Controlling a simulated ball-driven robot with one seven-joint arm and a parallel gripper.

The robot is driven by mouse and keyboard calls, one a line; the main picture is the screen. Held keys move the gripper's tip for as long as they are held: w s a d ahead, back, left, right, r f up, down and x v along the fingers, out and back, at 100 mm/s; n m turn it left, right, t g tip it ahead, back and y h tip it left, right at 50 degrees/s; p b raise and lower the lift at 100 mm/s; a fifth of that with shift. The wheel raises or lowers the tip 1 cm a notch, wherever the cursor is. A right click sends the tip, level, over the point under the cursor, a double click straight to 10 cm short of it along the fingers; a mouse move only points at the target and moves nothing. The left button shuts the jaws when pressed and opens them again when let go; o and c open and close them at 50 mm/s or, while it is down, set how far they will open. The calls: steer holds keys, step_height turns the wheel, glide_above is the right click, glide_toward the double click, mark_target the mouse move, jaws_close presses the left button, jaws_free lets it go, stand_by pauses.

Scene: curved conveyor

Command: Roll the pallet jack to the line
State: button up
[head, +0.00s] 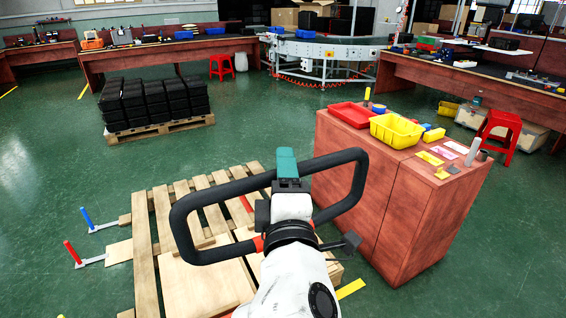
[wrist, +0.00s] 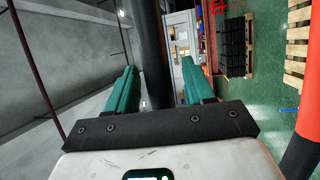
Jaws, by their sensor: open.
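The pallet jack's black loop handle (head: 183,228) stands in front of me in the head view, with red fittings low on it. Its body is mostly hidden behind my arm. My gripper (head: 287,163), with teal fingers, is at the handle's top bar. In the wrist view, the fingers of my gripper (wrist: 158,68) are spread apart and the black bar (wrist: 152,40) shows between them. I cannot tell whether they touch it. The conveyor line (head: 335,52) curves at the back.
A wooden pallet (head: 145,255) lies on the floor beneath the handle. A red-brown cabinet (head: 400,215) with trays stands close on the right. Another pallet (head: 160,131) bears black crates (head: 155,102) at back left. Green floor (head: 265,115) is clear between them and the conveyor.

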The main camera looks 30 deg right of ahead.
steer(key=shift+x, duration=1)
jaws_close()
